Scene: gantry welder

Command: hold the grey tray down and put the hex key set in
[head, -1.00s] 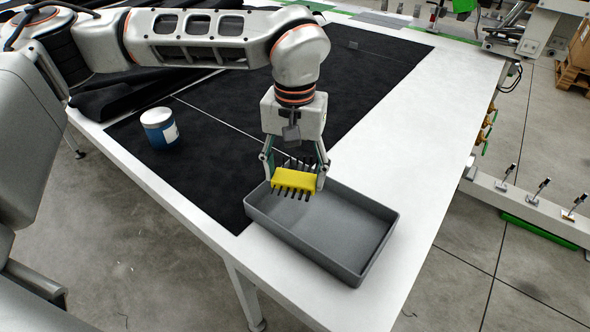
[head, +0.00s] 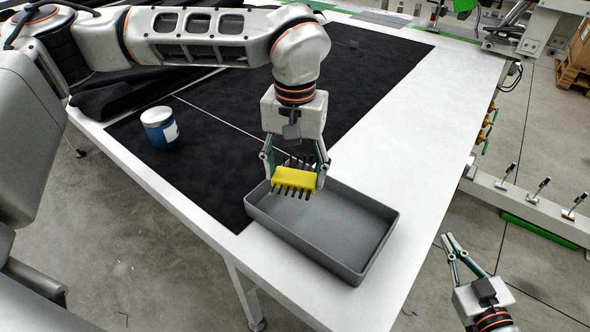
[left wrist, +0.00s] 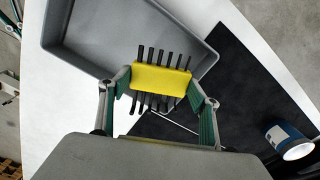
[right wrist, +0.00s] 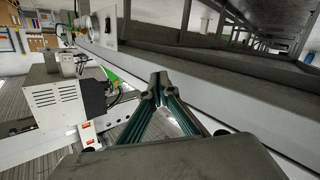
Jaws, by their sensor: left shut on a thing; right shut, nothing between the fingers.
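The hex key set (head: 294,179) is a yellow holder with several black keys. My left gripper (head: 296,180) is shut on it and holds it above the far left end of the grey tray. In the left wrist view the set (left wrist: 160,80) sits between the fingers, over the tray's edge. The grey tray (head: 345,215) is open and empty, lying on the white table near its front corner. My right gripper (head: 450,240) is shut and empty, right of the tray and out past the table's edge. It also shows in the right wrist view (right wrist: 158,82).
A blue can with a white lid (head: 160,126) stands on the black mat (head: 215,160) at the left. The white table top (head: 430,110) is bare to the right of the mat. A rail with several small clamps (head: 540,195) runs beyond the table's right edge.

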